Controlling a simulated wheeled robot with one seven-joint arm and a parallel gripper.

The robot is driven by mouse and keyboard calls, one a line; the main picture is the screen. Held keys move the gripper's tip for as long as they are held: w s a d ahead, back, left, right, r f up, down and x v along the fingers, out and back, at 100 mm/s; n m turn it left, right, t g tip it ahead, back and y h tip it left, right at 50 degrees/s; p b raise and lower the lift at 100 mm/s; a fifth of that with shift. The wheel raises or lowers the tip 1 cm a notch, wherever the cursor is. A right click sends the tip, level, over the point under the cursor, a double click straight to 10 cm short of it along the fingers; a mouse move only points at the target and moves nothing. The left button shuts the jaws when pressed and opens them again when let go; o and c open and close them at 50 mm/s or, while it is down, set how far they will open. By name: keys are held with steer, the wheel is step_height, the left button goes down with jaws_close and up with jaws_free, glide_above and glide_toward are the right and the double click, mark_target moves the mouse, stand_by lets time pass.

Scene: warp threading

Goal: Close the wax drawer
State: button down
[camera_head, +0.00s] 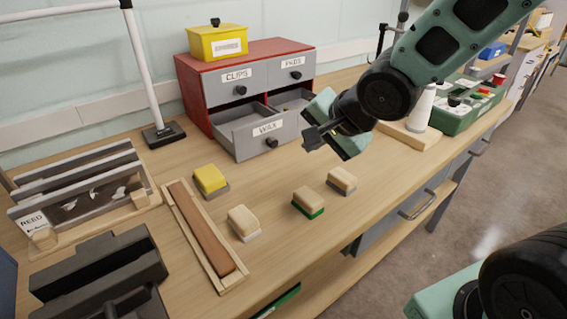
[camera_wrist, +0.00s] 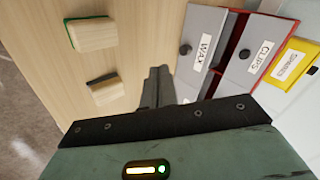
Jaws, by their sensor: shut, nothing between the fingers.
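The wax drawer (camera_head: 262,136) is the lower drawer of a red cabinet with grey drawer fronts (camera_head: 191,93). It is pulled out, with its inside showing and a dark round knob below the WAX label. It also shows in the wrist view (camera_wrist: 199,52). My gripper (camera_head: 309,138) is shut and empty. It is in front of the drawer, to the right of the knob in the head view. In the wrist view its fingers (camera_wrist: 158,78) lie beside the drawer front. I cannot tell whether they touch it.
A yellow bin (camera_head: 217,44) stands on the cabinet. Several blocks, one yellow (camera_head: 210,179), lie on the bench in front of it.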

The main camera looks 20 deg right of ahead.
steer(key=w+f+m+p, duration=0.1)
steer(key=w+p, duration=0.1)
steer(key=w+f+m+t+p, duration=0.1)
steer(key=p, duration=0.1)
steer(key=w+f+m+p, duration=0.1)
steer(key=w+f+p, duration=0.1)
steer(key=p, duration=0.1)
steer(key=shift+w+d+m+y, duration=0.3)
steer(key=shift+d+m, duration=0.1)
steer(key=x, duration=0.6)
steer(key=shift+s+d+f, duration=0.1)
steer(key=shift+d, duration=0.05)
steer(key=w, duration=0.1)
steer(key=w+a+p, duration=0.1)
steer(key=w, duration=0.1)
steer(key=shift+w, duration=0.4)
steer(key=shift+a, duration=0.1)
